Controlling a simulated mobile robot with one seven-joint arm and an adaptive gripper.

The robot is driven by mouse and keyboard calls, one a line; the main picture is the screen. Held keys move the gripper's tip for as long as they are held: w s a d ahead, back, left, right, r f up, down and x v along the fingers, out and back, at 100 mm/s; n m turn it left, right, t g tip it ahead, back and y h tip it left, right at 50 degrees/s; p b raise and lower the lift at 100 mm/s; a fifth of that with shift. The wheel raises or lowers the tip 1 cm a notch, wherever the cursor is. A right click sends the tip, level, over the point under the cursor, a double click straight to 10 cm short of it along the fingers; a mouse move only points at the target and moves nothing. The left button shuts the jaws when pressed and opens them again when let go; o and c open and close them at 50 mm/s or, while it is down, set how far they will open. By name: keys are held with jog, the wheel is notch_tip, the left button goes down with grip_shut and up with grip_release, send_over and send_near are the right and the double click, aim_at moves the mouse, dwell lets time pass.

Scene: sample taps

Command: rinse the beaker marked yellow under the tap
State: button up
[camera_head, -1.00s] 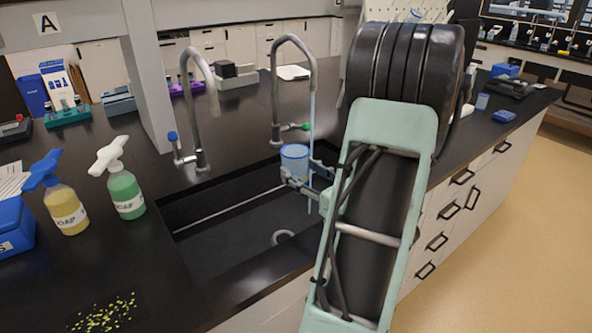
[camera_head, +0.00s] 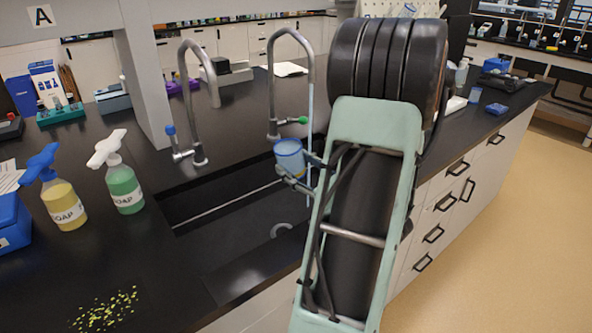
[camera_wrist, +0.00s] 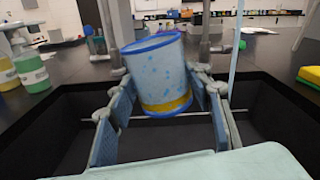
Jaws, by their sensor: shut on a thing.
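The beaker (camera_head: 289,157), clear with a blue rim and blue specks, shows a yellow band near its base in the wrist view (camera_wrist: 160,75). My gripper (camera_head: 293,172) is shut around its sides and holds it above the sink (camera_head: 225,205), leaning a little. The tap with the green handle (camera_head: 273,95) is running. Its thin water stream (camera_head: 310,95) falls just right of the beaker in the head view. In the wrist view the stream (camera_wrist: 236,50) also passes right of the beaker, apart from it.
A second tap with a blue handle (camera_head: 184,100) stands to the left, with no stream visible. A yellow soap bottle (camera_head: 64,205) and a green one (camera_head: 125,190) stand left of the sink. Yellow-green bits (camera_head: 105,308) lie on the front counter.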

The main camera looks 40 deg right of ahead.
aim_at(301, 154)
jog(key=n+b, duration=0.1)
jog(key=n, duration=0.1)
jog(key=n+b, duration=0.1)
jog(key=shift+d+n, duration=0.3)
jog(key=shift+n, duration=0.1)
jog(key=n+b, duration=0.2)
jog(key=n, duration=0.1)
jog(key=n+b, duration=0.1)
jog(key=shift+d+r+n, duration=0.25)
jog(key=shift+n, duration=0.05)
jog(key=n+b, duration=0.1)
jog(key=n, duration=0.2)
jog(key=r+n+b, duration=0.1)
jog(key=n, duration=0.2)
jog(key=shift+s+d, duration=0.1)
jog(key=shift+d, duration=0.1)
jog(key=shift+n+b, duration=0.6)
jog(key=shift+b, duration=0.35)
jog(key=n+b, duration=0.2)
jog(key=b, duration=0.3)
jog(key=n+b, duration=0.3)
jog(key=b, duration=0.2)
jog(key=shift+a+r, duration=0.1)
jog(key=shift+r, duration=0.3)
jog(key=shift+r+n+b, duration=0.15)
jog(key=shift+n+b, duration=0.65)
jog(key=shift+b, duration=0.3)
jog(key=shift+a+r+n, duration=0.1)
jog(key=shift+r+n, duration=0.1)
jog(key=shift+n, duration=0.4)
